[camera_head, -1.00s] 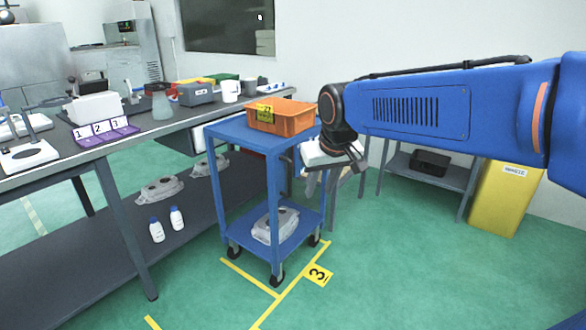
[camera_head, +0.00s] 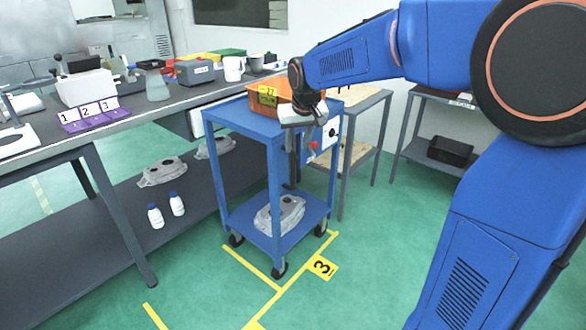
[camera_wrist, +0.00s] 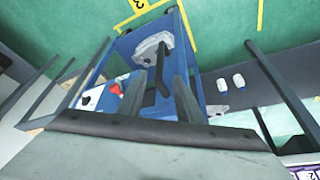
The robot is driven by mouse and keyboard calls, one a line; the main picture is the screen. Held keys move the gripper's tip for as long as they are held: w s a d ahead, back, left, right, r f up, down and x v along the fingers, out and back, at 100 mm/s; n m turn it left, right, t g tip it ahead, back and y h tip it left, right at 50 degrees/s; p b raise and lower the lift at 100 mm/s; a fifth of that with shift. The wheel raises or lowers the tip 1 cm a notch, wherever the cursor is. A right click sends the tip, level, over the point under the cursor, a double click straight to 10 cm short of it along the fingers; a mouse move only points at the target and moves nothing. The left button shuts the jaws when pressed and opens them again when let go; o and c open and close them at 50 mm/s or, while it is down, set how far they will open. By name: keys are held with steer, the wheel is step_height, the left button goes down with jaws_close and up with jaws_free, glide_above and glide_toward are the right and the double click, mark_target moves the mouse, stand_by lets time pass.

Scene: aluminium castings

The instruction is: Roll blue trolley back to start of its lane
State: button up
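The blue trolley (camera_head: 245,118) stands upright beside the long workbench in the camera_head view. Its wheels are inside yellow floor lines by a yellow sign marked 3 (camera_head: 321,267). An orange bin (camera_head: 240,96) with a yellow label sits on its top, partly hidden by my arm. A grey casting (camera_head: 279,214) lies on its lower shelf. My gripper (camera_head: 303,165) points down at the trolley's right side. In the wrist view, my gripper (camera_wrist: 162,82) has its fingers apart, with the trolley (camera_wrist: 205,75) and casting (camera_wrist: 153,47) beyond. I cannot tell if the fingers touch the trolley.
The workbench (camera_head: 120,125) on the left holds several items, with castings and white bottles (camera_head: 156,216) on its lower shelf. A wood-topped table (camera_head: 362,98) stands behind the trolley. A shelf with a black bin (camera_head: 450,151) is at right. Green floor in front is free.

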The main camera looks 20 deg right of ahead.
mark_target(293, 164)
steer(key=x, duration=1.3)
steer(key=shift+w+f, duration=0.1)
jaws_close()
